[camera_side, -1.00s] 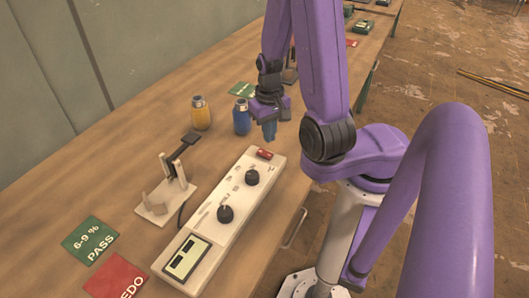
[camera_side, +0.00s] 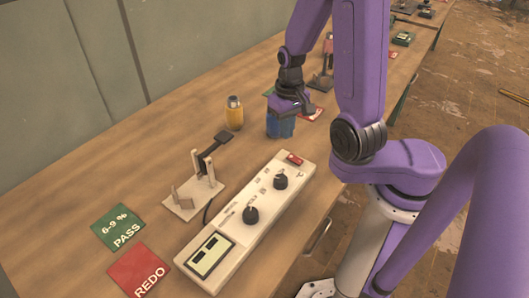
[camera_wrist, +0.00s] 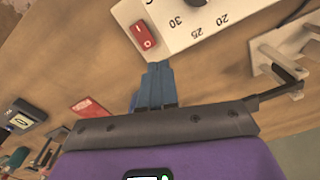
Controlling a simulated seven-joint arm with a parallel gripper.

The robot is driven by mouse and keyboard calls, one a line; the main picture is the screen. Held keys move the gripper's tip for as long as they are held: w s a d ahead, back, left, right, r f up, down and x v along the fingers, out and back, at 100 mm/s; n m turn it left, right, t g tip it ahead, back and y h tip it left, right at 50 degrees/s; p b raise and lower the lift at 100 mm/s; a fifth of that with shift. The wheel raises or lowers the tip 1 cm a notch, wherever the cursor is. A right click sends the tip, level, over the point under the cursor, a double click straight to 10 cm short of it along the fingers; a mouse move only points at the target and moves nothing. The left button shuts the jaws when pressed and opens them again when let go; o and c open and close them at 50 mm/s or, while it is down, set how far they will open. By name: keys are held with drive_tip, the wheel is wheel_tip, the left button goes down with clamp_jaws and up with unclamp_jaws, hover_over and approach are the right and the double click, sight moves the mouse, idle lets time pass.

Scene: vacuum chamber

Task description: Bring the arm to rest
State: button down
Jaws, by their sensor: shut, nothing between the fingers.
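My gripper (camera_side: 287,132) is shut and empty above the wooden bench, beyond the far end of the white control box (camera_side: 228,240). The bottle cannot be made out there.
A yellow bottle (camera_side: 234,114) stands left of my gripper. A wooden stand with a dark arm (camera_side: 196,198) is beside the box. Green PASS (camera_side: 118,228) and red REDO (camera_side: 138,271) cards lie in front. More equipment (camera_side: 403,38) stands at the far end.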

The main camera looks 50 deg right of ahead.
drive_tip(key=w+a+r+n, duration=0.1)
drive_tip(key=a+r+n, duration=0.4)
drive_tip(key=a+n, duration=0.3)
drive_tip(key=s+r+n, duration=0.2)
drive_tip(key=s+n, duration=0.2)
drive_tip(key=s, duration=0.4)
drive_tip(key=s+r+n, duration=0.2)
drive_tip(key=s+n, duration=0.2)
drive_tip(key=s, duration=0.4)
drive_tip(key=shift+r+n, duration=0.25)
drive_tip(key=shift+n, duration=0.05)
idle(1.4)
